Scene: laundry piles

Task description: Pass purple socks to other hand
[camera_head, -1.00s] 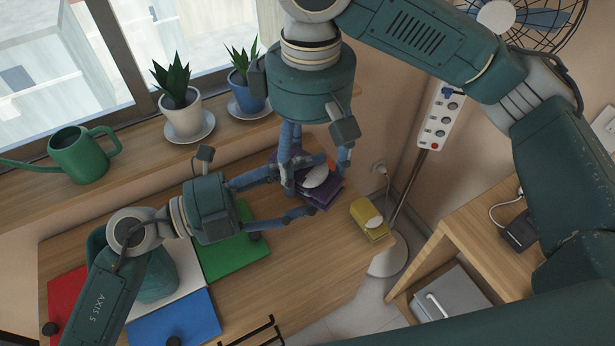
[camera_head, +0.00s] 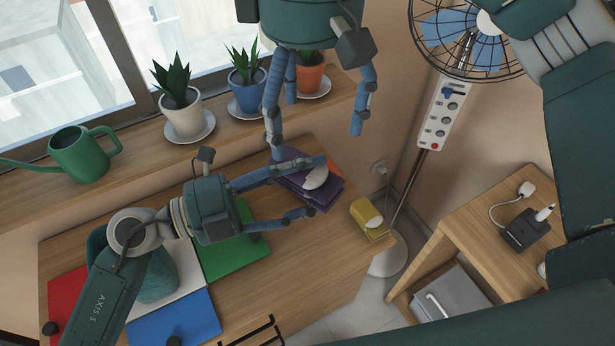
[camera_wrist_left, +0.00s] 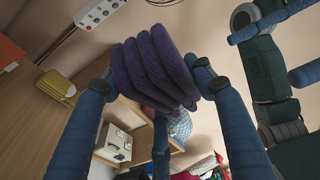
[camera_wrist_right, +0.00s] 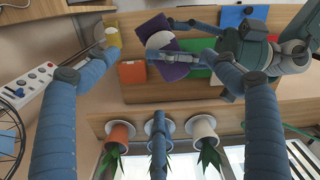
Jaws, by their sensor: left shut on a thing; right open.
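The purple socks (camera_head: 294,184) are a folded bundle with a white patch, held over the right part of the desk. My left gripper (camera_head: 312,189) is shut on them, one finger on each side. In the left wrist view the purple socks (camera_wrist_left: 150,62) show as thick ribbed folds between the fingertips. My right gripper (camera_head: 318,130) is open and empty, up and back from the socks, over the window sill side. In the right wrist view the purple socks (camera_wrist_right: 174,71) lie beyond its spread fingers, clear of them, partly covered by a left finger.
Yellow socks (camera_head: 366,213) lie at the desk's right end. Red, green (camera_head: 234,252) and blue (camera_head: 175,319) mats lie to the left. Potted plants (camera_head: 246,92) and a green watering can (camera_head: 79,155) stand on the sill. A fan (camera_head: 440,60) and power strip (camera_head: 439,118) are at right.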

